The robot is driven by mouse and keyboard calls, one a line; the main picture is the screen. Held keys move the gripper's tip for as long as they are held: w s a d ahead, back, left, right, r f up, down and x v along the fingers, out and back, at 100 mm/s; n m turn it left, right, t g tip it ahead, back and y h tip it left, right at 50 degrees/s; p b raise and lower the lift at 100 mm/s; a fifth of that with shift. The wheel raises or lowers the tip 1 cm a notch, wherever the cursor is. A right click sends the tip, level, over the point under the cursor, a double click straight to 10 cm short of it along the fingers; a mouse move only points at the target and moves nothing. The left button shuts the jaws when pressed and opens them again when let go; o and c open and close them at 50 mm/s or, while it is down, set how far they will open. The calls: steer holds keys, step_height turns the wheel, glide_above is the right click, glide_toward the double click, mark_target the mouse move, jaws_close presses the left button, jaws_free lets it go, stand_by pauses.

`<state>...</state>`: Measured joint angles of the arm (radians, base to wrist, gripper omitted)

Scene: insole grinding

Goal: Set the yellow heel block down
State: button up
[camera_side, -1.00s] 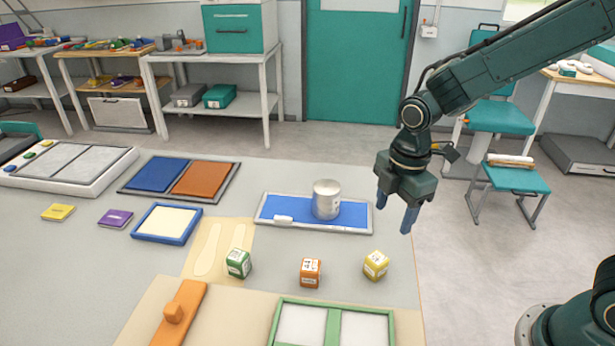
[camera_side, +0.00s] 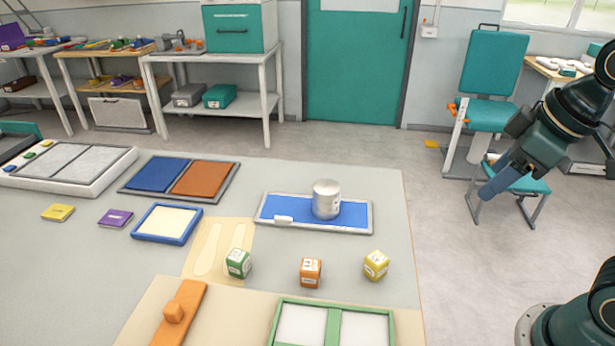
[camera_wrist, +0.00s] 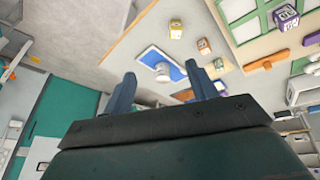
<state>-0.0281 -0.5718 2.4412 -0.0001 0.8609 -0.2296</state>
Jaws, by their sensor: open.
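The yellow heel block (camera_side: 376,265) rests on the table near its right edge, right of the orange block (camera_side: 311,272) and apart from it. It also shows in the wrist view (camera_wrist: 176,29), far beyond the fingers. My gripper (camera_side: 490,190) is off the table at the right, over the floor, well clear of the block. In the wrist view my gripper (camera_wrist: 168,92) has its two fingers wide apart with nothing between them.
A grey can (camera_side: 326,199) stands on a blue tray (camera_side: 350,216) behind the blocks. A green block (camera_side: 238,263) sits left of the orange one. A green-framed tray (camera_side: 333,312) lies in front. A teal chair (camera_side: 490,90) stands behind my gripper.

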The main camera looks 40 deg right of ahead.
steer(key=shift+s+d+r+m+t, duration=0.15)
steer(key=shift+s+r+m+t, duration=0.05)
steer(key=shift+s+m, duration=0.65)
steer(key=shift+s+d+r+m+t, duration=0.2)
steer(key=shift+s+m, duration=0.45)
steer(key=shift+s, duration=0.3)
